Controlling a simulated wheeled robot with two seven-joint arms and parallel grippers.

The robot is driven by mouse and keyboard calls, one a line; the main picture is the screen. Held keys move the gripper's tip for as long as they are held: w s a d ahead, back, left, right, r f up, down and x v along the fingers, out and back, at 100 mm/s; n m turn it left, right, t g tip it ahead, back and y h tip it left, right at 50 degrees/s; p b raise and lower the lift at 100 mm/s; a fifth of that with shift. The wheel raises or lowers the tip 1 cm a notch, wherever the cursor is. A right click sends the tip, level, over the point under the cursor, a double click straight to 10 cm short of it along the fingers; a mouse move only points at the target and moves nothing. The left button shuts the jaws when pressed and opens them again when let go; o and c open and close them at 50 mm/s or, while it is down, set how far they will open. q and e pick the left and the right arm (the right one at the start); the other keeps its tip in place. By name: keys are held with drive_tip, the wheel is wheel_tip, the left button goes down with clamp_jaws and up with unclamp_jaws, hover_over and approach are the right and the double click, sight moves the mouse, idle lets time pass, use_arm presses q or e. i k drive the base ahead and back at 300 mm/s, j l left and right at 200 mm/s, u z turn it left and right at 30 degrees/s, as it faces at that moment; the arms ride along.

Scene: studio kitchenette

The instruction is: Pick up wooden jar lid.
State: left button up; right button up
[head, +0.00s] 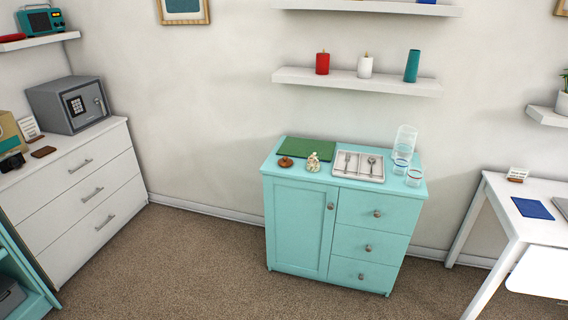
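A small round brown wooden jar lid (286,162) with a knob on top lies at the front left of the top of a turquoise cabinet (300,220). It sits at the front edge of a green mat (307,148); I cannot tell whether it touches the mat. A small cream figurine (313,162) stands just right of the lid. Neither of my grippers is in the head view.
A shelf (357,82) with candles hangs above. White drawers (80,185) stand left and a white desk (500,205) right. Carpet (205,260) before the cabinet is clear.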

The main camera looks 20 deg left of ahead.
sight(285, 162)
drive_tip(key=i+u, duration=0.15)
drive_tip(key=i, duration=0.4)
drive_tip(key=i+l+u, duration=0.1)
drive_tip(key=i, duration=0.4)
drive_tip(key=i+l+u, duration=0.15)
drive_tip(key=i, duration=0.4)
drive_tip(key=l, duration=0.1)
